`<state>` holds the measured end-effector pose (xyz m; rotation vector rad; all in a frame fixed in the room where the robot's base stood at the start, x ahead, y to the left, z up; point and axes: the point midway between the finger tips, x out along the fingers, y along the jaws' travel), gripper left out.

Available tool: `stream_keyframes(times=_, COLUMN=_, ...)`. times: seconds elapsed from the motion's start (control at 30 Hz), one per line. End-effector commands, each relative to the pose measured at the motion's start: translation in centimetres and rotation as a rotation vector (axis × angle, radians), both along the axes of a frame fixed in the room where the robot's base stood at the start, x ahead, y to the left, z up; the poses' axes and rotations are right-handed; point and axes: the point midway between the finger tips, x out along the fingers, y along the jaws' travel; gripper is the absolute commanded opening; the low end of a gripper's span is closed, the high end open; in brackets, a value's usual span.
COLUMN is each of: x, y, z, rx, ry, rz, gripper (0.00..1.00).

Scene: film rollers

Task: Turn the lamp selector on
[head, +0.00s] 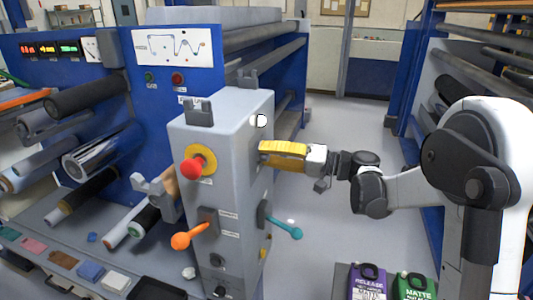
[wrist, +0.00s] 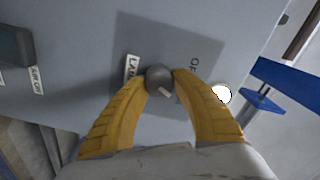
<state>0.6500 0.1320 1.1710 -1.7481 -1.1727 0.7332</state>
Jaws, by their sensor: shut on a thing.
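The lamp selector (wrist: 160,78) is a round dark grey knob with a pale pointer mark, on the side of the grey control box (head: 220,135). In the wrist view the pointer slants toward the lower right. A partly covered label starting "LA" (wrist: 131,68) is to its left, and an "OFF" label (wrist: 192,97) is to its right. My gripper (wrist: 160,80) has its yellow fingers shut on the knob from both sides. In the head view my gripper (head: 265,149) reaches the box's right side from the right, and its fingers hide the knob.
A round white lamp (head: 261,121) is above my gripper on the box. A teal lever (head: 284,228) sticks out below it. A red button (head: 192,169) and an orange lever (head: 188,237) are on the front face.

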Motion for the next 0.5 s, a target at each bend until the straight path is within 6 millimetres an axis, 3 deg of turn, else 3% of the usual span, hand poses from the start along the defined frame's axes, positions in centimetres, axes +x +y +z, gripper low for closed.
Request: stream_keyframes(times=0.5, x=0.03, y=0.04, z=0.02, rx=0.037, ry=0.088, rz=0.0, gripper=0.01)
